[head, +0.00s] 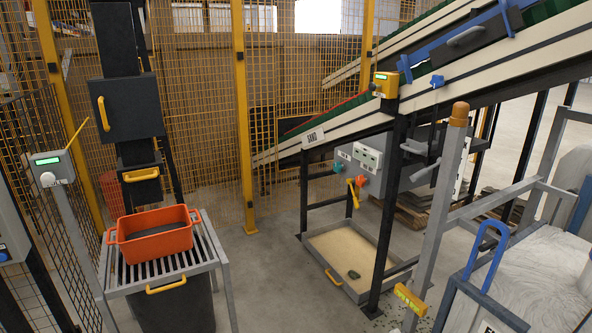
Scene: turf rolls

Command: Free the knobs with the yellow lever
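A yellow lever-like handle (353,194) hangs at the lower left of a grey control box (366,170) under the conveyor. A larger blue star-shaped knob (437,81) sits on the side rail of the inclined conveyor. A thin yellow rod (76,134) sticks up from a post-mounted box (54,169) at the left, which has a green display and a pale round knob (47,179). I cannot tell which of these yellow parts is the lever. Neither gripper is in view.
An orange crate (114,247) sits on a slatted grey stand (212,265) at the left. A shallow tray (318,257) lies on the floor under the conveyor. Yellow mesh fencing (200,100) closes the back. A grey frame (432,215) stands at the right. Open floor (265,280) lies between.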

